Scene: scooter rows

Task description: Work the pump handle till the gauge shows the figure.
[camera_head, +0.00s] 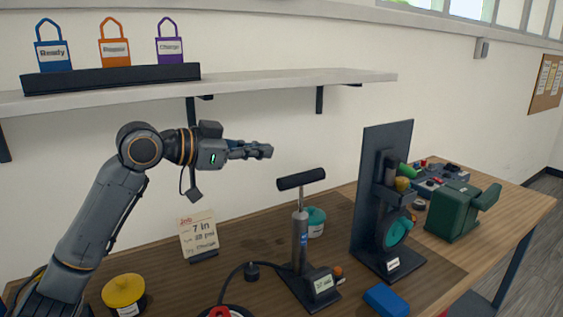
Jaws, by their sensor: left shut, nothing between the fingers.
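The floor pump (300,240) stands upright on the bench, with its black T-shaped handle (301,179) raised on a thin rod. A small gauge display (322,285) sits on the pump's base; its figure is too small to read. A job card (198,236) stands left of the pump and seems to read "7 in", "28 psi" and a tag line. My left gripper (264,151) is shut and empty, pointing right. It is above and left of the handle, apart from it. My right gripper is out of view.
A black stand (384,150) with a teal wheel (397,232) rises right of the pump. A hose runs left towards a red object cut off below. A yellow-lidded tub (124,291), teal tub (316,221), blue block (386,301) and green machine (455,212) share the bench. A shelf (300,82) hangs behind.

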